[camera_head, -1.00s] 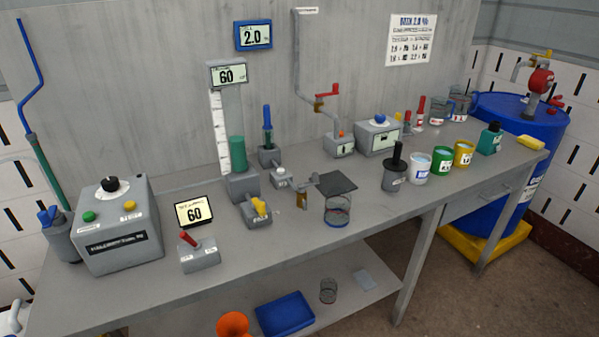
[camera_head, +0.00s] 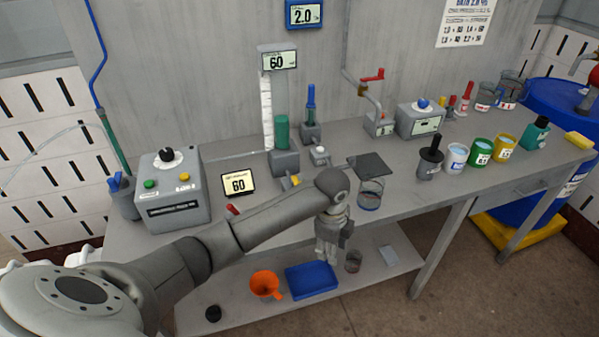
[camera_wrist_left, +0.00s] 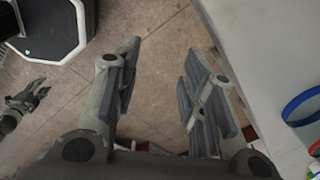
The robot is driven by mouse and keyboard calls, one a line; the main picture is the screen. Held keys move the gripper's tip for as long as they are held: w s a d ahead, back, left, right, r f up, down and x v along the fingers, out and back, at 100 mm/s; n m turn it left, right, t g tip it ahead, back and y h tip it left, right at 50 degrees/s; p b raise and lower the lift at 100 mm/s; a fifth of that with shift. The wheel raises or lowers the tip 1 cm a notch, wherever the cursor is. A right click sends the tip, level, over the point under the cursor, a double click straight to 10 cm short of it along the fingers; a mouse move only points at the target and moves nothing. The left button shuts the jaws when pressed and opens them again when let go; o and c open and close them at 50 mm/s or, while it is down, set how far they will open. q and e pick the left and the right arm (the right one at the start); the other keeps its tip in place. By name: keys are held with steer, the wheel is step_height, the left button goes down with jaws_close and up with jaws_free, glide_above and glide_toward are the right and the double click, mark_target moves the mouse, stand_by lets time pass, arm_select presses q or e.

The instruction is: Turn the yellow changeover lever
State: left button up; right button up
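The yellow changeover lever (camera_head: 296,180) shows only in part in the head view, on a small grey block just in front of the green cylinder's stand. My left arm crosses in front of it and hides most of the block. My left gripper (camera_head: 331,250) hangs at the table's front edge, to the right of and nearer than the lever. In the left wrist view my left gripper (camera_wrist_left: 160,75) is open and empty, with floor between its fingers. My right gripper (camera_wrist_left: 36,98) shows at the left of that view, fingers apart and empty; it is outside the head view.
A grey control box (camera_head: 175,188) and a small "60" display (camera_head: 238,183) stand left of the lever. A red-handled lever (camera_head: 232,209) is close to my arm. A glass beaker (camera_head: 370,194) stands right. A blue tray (camera_head: 311,280) and orange funnel (camera_head: 265,284) lie on the lower shelf.

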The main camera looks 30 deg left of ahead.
arm_select(q)
steer(key=w+a+r+m, duration=0.2)
steer(key=w+a+r, duration=0.2)
steer(key=a+r, duration=0.5)
steer(key=w+a+r+m, duration=0.2)
steer(key=w+a+r, duration=0.4)
steer(key=r, duration=0.5)
steer(key=shift+g+y, duration=0.3)
steer(key=shift+g, duration=0.1)
steer(key=f, duration=0.3)
steer(key=f+p, duration=0.1)
steer(key=f, duration=0.3)
steer(key=s+f+p, duration=0.1)
steer(key=f, duration=0.3)
steer(key=shift+s+a+f, duration=0.1)
steer(key=shift+a, duration=0.15)
steer(key=shift+c, duration=0.5)
jaws_close()
